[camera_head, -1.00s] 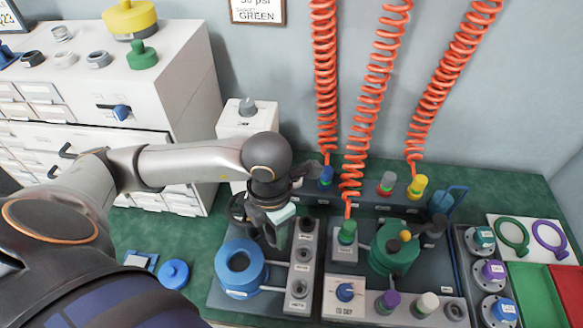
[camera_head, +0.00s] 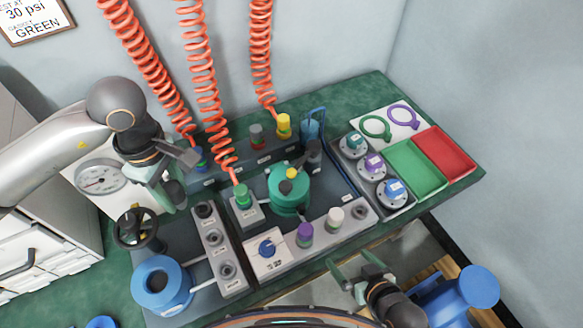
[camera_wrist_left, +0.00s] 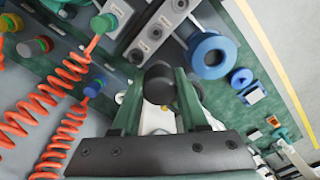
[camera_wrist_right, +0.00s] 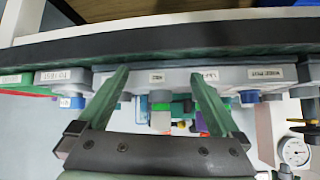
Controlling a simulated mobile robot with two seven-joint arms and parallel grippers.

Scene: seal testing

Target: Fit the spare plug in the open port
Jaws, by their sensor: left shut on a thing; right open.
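In the head view my left gripper (camera_head: 168,188) is shut on a dark plug (camera_head: 174,194), held above the bench at the back left. The left wrist view shows the dark round plug (camera_wrist_left: 158,84) between the fingers. A grey strip (camera_head: 232,287) below it has a dark-topped fitting (camera_head: 205,210) and two ring-shaped ports (camera_head: 217,237). The front block has a purple plug (camera_head: 305,235), a white plug (camera_head: 335,217) and a ring-shaped port (camera_head: 360,212). I cannot tell which port is the open one. My right gripper (camera_head: 352,268) is open and empty by the front edge.
A black handwheel (camera_head: 138,230) and blue flanged fitting (camera_head: 160,287) stand left of the strip. A green-teal vessel (camera_head: 288,196) stands mid-bench. Orange coiled hoses (camera_head: 212,95) hang behind. Green (camera_head: 415,170) and red (camera_head: 445,150) trays lie at right.

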